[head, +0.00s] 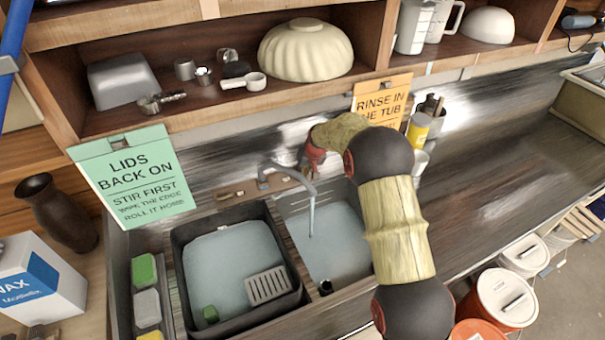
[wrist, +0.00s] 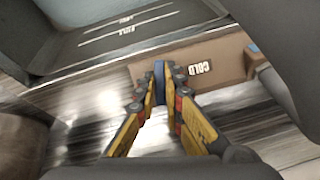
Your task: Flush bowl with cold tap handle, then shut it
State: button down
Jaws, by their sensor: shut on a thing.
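The tap (head: 290,172) stands at the back of the sink, and a thin stream of water (head: 311,218) falls from its spout into the right basin (head: 345,285). The basin looks pale and wet inside; I cannot make out a separate bowl in it. In the wrist view, my gripper (wrist: 162,88) is shut on the cold tap handle (wrist: 159,68), a small dark blue-grey piece beside the COLD label (wrist: 201,69). In the head view, my gripper (head: 311,158) is at the tap's right side, and my arm hides most of the handle.
A black tub (head: 297,300) of cloudy water, with a grey grate and a green block, stands left of the stream. Sponges (head: 146,302) lie further left. A green sign (head: 135,178) and an orange sign (head: 383,98) hang from the shelf. Buckets (head: 507,295) stand at lower right.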

jog(key=shift+n+b, duration=0.45)
jog(key=shift+n, duration=0.25)
jog(key=shift+n+h, duration=0.3)
jog(key=shift+n, duration=0.4)
jog(key=c, duration=1.9)
grip_release()
jog(key=v, duration=1.2)
